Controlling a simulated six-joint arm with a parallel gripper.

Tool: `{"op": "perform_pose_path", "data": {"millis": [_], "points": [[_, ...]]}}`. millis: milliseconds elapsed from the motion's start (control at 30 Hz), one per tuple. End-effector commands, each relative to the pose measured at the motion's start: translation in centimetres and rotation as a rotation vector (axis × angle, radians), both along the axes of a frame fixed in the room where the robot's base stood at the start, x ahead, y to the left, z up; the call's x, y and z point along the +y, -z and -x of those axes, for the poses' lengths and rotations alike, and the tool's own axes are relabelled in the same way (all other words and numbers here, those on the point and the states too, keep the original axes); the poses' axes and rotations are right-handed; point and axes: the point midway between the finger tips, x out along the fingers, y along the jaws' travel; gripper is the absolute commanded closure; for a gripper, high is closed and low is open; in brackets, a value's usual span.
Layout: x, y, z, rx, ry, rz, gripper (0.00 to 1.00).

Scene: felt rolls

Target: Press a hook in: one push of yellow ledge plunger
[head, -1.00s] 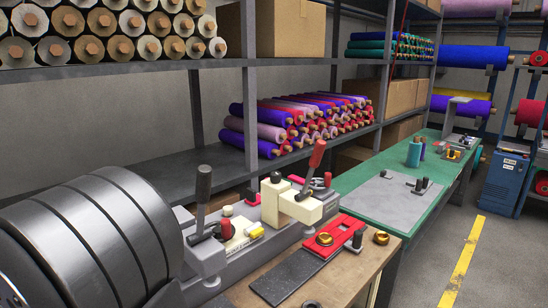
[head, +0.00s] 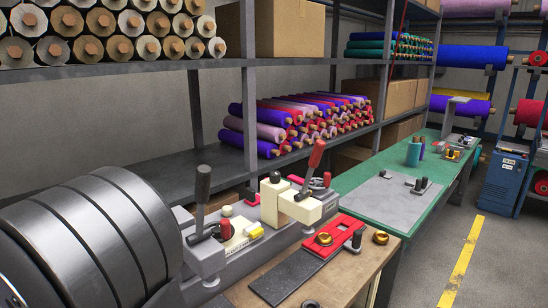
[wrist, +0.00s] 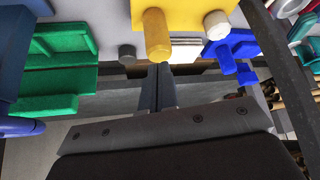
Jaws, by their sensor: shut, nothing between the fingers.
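The wrist view shows a yellow block (wrist: 190,14) at the top, with a rounded yellow peg (wrist: 157,36) standing out from it. This looks like the yellow ledge plunger. My gripper (wrist: 160,70) is shut and empty, its two fingers side by side. The fingertips appear just below the peg's end in the picture; I cannot tell whether they touch it. No hook can be made out clearly. In the head view my gripper is not visible, and a small yellow piece (head: 255,233) sits on the grey bench fixture; I cannot tell whether it is the same part.
In the wrist view a green block (wrist: 60,70) lies left, a blue part (wrist: 232,50) right, and a white peg (wrist: 217,25) beside the yellow one. In the head view a red-handled lever (head: 315,155) and a large grey drum (head: 90,235) stand at the bench.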

Motion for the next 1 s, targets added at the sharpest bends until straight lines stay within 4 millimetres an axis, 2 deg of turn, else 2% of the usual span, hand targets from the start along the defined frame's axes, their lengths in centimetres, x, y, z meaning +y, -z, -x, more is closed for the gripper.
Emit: {"op": "perform_pose_path", "data": {"millis": [1000], "points": [[0.0, 2.7, 0.0, 0.000, 0.000, 0.000, 1.00]]}}
